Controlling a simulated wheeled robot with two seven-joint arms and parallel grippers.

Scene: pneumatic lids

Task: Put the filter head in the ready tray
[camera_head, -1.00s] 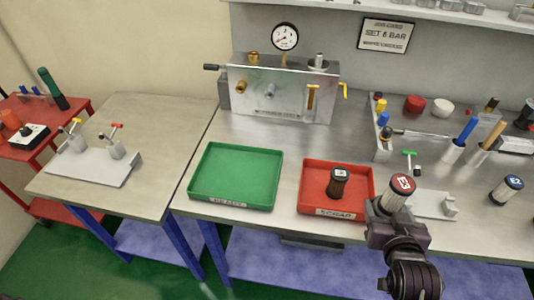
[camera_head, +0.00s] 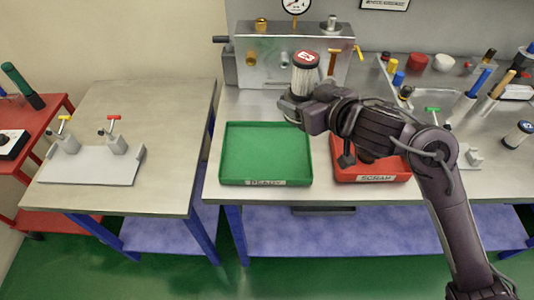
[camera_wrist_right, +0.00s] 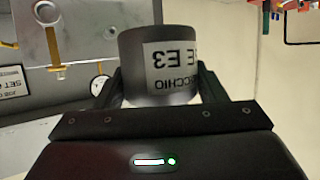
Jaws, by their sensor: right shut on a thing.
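My right gripper (camera_head: 300,100) is shut on the filter head (camera_head: 305,72), a ribbed pale cylinder with a red and black top. It is held upright in the air, and in the head view it appears just above the back right corner of the green ready tray (camera_head: 228,165). The ready tray is empty. In the right wrist view the filter head (camera_wrist_right: 158,45) shows a dark grey collar and a white label with "E3" upside down, between the two fingers of the gripper (camera_wrist_right: 160,85). My left gripper is not in view.
The red scrap tray (camera_head: 372,178) is right of the ready tray, partly hidden by my right arm. A metal test block (camera_head: 262,70) with a gauge stands behind. A blue-topped cylinder (camera_head: 518,134) stands at far right. The left table holds a white clamp plate (camera_head: 85,170).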

